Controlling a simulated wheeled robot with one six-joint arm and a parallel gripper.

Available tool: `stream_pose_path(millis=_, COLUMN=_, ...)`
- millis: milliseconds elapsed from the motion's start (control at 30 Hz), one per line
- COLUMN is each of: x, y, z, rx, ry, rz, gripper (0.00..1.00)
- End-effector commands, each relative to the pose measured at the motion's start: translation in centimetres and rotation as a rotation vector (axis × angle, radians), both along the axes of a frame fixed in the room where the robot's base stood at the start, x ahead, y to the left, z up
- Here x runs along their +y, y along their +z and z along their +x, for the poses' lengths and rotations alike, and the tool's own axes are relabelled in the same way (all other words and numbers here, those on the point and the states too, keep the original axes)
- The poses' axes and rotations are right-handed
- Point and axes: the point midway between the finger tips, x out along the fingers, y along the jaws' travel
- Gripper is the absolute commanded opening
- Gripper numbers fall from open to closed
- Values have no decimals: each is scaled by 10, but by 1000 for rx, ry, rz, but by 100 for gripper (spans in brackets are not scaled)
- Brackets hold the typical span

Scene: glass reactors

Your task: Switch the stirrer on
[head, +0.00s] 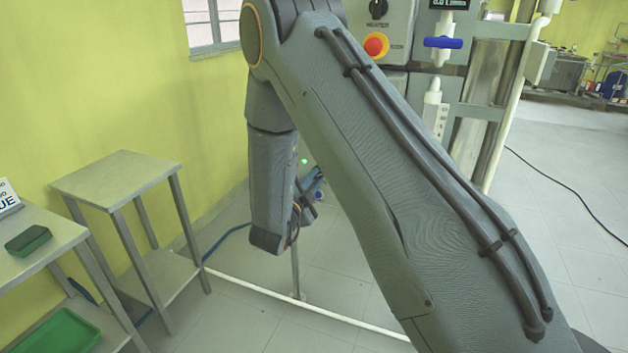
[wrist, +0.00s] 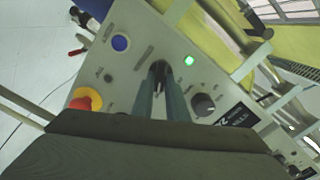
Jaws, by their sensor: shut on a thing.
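In the wrist view a grey control panel (wrist: 130,42) fills the middle. My gripper (wrist: 159,82) has its two fingers shut on a small dark switch (wrist: 158,67) at the panel's centre. The fingers hide much of that switch, and I cannot read its label or its setting. A green lamp (wrist: 189,60) is lit right of the fingertips. In the head view my arm hides most of this panel, and the fingertips cannot be made out. The green lamp also shows there as a small spot (head: 304,161).
On the panel are a blue button (wrist: 121,43), a red mushroom button (wrist: 82,102) on yellow and a black knob (wrist: 204,105). In the head view another red button (head: 376,45) and a blue valve handle (head: 443,43) are at the top. A steel table (head: 115,178) stands left.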

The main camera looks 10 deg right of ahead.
Motion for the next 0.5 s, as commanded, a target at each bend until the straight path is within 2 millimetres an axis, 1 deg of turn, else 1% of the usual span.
stream_pose_path(millis=33, x=0, y=0, z=-1, rx=1, ry=0, rz=1, gripper=0)
stream_pose_path(millis=67, x=0, y=-1, z=-1, rx=1, ry=0, rz=1, gripper=15)
stream_pose_path(millis=100, x=0, y=0, z=-1, rx=1, ry=0, rz=1, gripper=22)
stream_pose_path(millis=167, x=0, y=0, z=0, rx=1, ry=0, rz=1, gripper=32)
stream_pose_path(millis=500, x=2, y=0, z=-2, rx=1, ry=1, rz=-1, gripper=32)
